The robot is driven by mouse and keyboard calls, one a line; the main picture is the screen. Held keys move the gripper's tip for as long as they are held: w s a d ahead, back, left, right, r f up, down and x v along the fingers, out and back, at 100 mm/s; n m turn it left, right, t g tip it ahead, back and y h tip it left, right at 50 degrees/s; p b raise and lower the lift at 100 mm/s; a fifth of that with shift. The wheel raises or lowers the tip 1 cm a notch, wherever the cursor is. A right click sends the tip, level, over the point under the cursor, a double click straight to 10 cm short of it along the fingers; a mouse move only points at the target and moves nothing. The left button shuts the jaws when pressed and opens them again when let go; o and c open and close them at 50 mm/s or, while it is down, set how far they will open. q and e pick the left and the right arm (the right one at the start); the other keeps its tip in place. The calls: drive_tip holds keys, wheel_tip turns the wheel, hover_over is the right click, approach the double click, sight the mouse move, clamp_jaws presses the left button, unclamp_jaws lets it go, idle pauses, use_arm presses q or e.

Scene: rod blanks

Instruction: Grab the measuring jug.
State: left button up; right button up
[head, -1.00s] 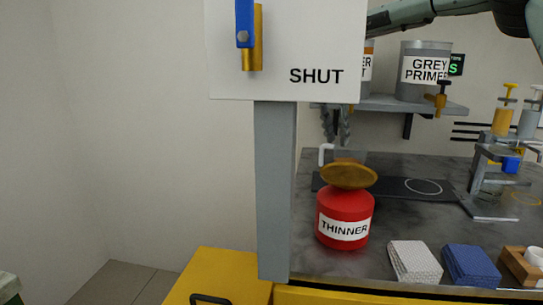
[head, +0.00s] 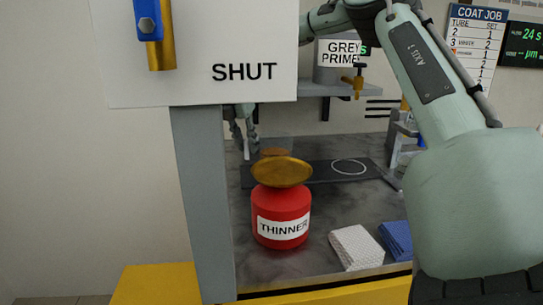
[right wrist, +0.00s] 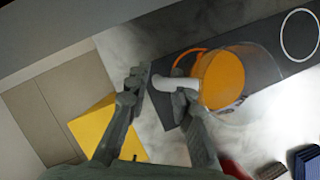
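The measuring jug (right wrist: 222,80) is a clear vessel with orange contents and a white handle (right wrist: 172,84), seen from above in the right wrist view. In the head view its brownish upper part (head: 274,152) shows behind the gold dish; the rest is hidden. My right gripper (right wrist: 165,86) is down at the handle, one finger beyond its outer end and one on the jug side, with a gap between them. In the head view the right gripper (head: 243,132) hangs beside the grey post, partly hidden. My left gripper is not in view.
A red THINNER can (head: 282,215) with a gold dish (head: 282,171) on top stands in front of the jug. A grey post (head: 203,200) and SHUT panel (head: 200,90) block the left.

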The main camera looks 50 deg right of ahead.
drive_tip(key=shift+c, duration=0.6)
clamp_jaws()
drive_tip(key=shift+w+r, duration=0.1)
